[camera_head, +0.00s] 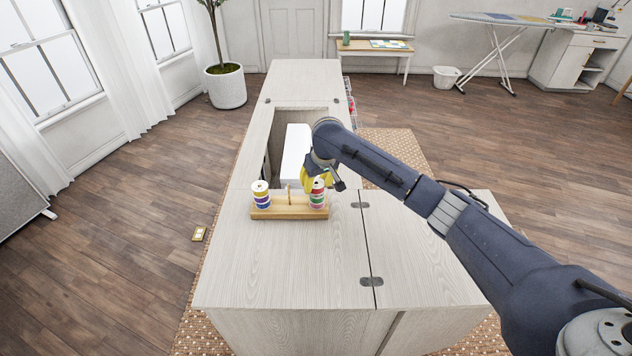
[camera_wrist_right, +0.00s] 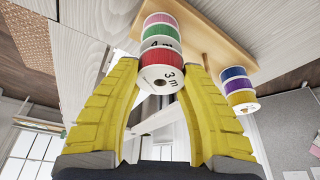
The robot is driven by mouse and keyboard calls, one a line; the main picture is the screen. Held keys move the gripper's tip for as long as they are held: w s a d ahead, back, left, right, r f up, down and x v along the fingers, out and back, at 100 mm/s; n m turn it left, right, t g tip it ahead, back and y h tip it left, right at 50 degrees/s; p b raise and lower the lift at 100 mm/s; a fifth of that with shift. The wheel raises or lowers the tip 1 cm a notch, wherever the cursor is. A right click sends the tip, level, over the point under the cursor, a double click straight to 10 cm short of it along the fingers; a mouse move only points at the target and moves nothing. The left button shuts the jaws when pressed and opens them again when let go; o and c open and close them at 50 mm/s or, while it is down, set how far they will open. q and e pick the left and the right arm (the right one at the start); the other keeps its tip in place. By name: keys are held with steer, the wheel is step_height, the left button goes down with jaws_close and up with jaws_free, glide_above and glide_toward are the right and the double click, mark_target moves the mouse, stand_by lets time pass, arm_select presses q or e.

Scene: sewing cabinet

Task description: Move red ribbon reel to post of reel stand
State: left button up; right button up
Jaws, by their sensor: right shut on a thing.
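The red ribbon reel (camera_wrist_right: 163,75), with a white "3 m" face, is between the yellow fingers of my right gripper (camera_wrist_right: 160,68), which is shut on it. In the head view, my right gripper (camera_head: 311,179) hangs over the right end of the wooden reel stand (camera_head: 290,212) and partly hides the red reel (camera_head: 318,187). The red reel is over the right stack, above a green reel (camera_wrist_right: 159,33) and a pink reel (camera_wrist_right: 161,19). Part of a "4 m" face shows beneath it; I cannot tell the gap. A bare middle post (camera_head: 289,194) stands upright. My left gripper is out of view.
A left stack of yellow, purple and blue reels (camera_head: 261,195) stands on the stand. Behind the stand is the cabinet's opening with a white machine (camera_head: 296,150) in it. The cabinet top (camera_head: 285,265) in front is clear.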

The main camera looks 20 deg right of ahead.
steer(key=o, duration=1.3)
steer(key=shift+c, duration=0.2)
steer(key=v, duration=1.2)
steer(key=shift+d, duration=0.1)
